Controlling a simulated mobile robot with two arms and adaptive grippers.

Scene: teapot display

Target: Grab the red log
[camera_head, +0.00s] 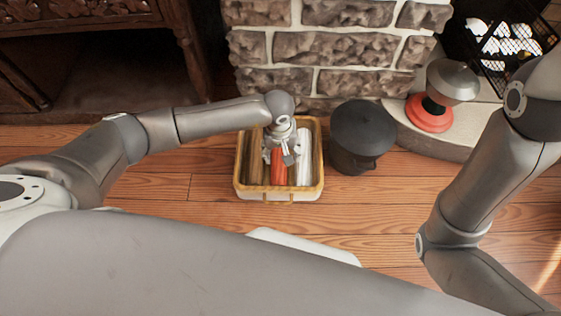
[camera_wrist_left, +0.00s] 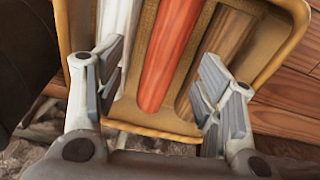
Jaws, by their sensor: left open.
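The red log (camera_head: 279,168) lies in the middle of a yellow-rimmed basket (camera_head: 240,180) on the floor, between a brown log (camera_head: 257,160) and a white log (camera_head: 304,160). My left gripper (camera_head: 284,152) is over the basket, above the red log, and hides part of it. In the left wrist view the red log (camera_wrist_left: 168,55) runs between the two spread fingers of my left gripper (camera_wrist_left: 158,82). The fingers look apart from it. The white log (camera_wrist_left: 117,25) and brown log (camera_wrist_left: 225,40) flank it. My right gripper is out of view.
A black lidded pot (camera_head: 362,135) stands close to the basket's right side. A stone chimney (camera_head: 330,45) rises behind. A grey and red object (camera_head: 440,95) stands on the hearth (camera_head: 400,125). Wooden floor (camera_head: 180,195) is clear to the left.

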